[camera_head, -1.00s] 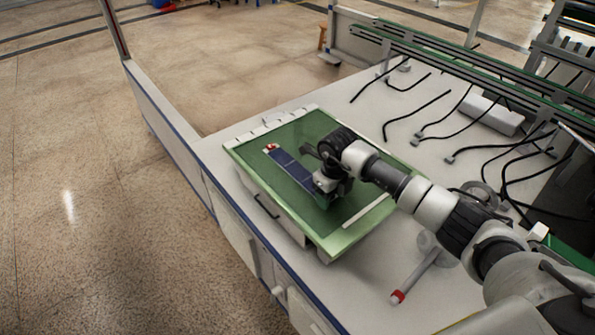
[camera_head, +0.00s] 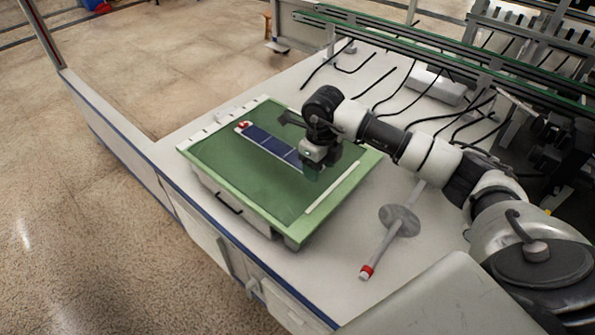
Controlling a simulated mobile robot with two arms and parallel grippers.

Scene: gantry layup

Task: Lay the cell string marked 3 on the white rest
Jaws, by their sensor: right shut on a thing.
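My right gripper (camera_head: 318,165) is shut on the near right end of a dark blue cell string (camera_head: 269,143). The string runs up and left from the jaws over the green tray (camera_head: 225,165). Its far end has a small red and white tag (camera_head: 243,126), with a mark too small to read. I cannot tell whether the string touches the tray or hangs just above it. A long white block (camera_head: 436,86), which may be the white rest, lies on the table at the back right. My left gripper is not in view.
A grey rod with a round disc (camera_head: 399,221) and red tip stands or lies right of the tray. Black cables (camera_head: 372,83) cross the back of the white table under a green-edged rail (camera_head: 420,55). Table right of the tray is partly clear.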

